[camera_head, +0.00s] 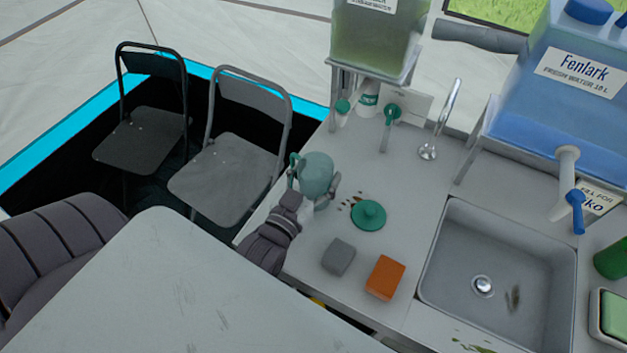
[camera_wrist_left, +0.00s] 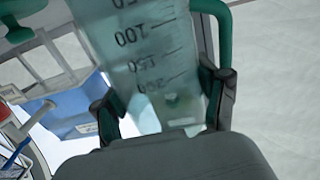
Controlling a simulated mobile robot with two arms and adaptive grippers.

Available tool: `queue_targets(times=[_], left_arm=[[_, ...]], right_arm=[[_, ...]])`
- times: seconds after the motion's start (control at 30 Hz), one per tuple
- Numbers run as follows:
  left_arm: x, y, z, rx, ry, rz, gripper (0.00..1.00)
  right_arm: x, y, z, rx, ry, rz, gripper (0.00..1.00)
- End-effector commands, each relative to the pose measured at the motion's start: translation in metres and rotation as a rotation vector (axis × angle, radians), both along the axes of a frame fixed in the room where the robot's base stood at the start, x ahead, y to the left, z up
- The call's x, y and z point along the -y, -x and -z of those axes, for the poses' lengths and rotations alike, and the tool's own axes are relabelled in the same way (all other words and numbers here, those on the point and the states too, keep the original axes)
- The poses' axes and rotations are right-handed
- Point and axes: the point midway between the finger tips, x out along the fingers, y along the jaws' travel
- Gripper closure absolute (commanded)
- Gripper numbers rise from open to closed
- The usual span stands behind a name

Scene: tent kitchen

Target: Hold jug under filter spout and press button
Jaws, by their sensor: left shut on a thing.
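A translucent green jug (camera_head: 317,172) with a green handle is near the counter's left edge. My left gripper (camera_head: 320,188) is shut around its body. In the left wrist view the jug (camera_wrist_left: 150,60) shows a printed measuring scale between the two fingers (camera_wrist_left: 165,100). The jug looks roughly upright; I cannot tell whether it touches the counter. A tank of greenish water (camera_head: 375,45) stands on a raised frame behind it, with green-handled taps (camera_head: 392,112) below. The jug is in front of these, apart from them. I cannot make out a button. My right gripper is out of view.
A green lid (camera_head: 368,215), a grey block (camera_head: 339,257) and an orange sponge (camera_head: 385,277) lie on the counter in front. The sink (camera_head: 500,265), its faucet (camera_head: 430,150) and a blue water tank (camera_head: 560,95) are right. Two folding chairs (camera_head: 225,170) stand left.

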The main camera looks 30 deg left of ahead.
Motion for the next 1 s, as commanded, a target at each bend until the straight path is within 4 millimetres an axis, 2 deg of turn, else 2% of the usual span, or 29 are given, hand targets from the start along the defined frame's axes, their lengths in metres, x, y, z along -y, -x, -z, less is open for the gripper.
queue_targets(times=[0.4,0.53,0.77,1.0], left_arm=[[-0.002,-0.043,0.000,0.004,0.000,0.000,0.68],[-0.003,-0.056,0.000,0.004,0.000,0.000,0.68],[-0.004,-0.079,-0.002,0.002,0.000,0.000,0.68],[-0.005,-0.097,-0.001,0.002,0.000,0.000,0.68]], right_arm=[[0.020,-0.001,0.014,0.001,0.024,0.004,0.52],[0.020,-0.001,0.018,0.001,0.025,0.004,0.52],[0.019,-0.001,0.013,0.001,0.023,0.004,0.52],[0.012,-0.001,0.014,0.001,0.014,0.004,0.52]])
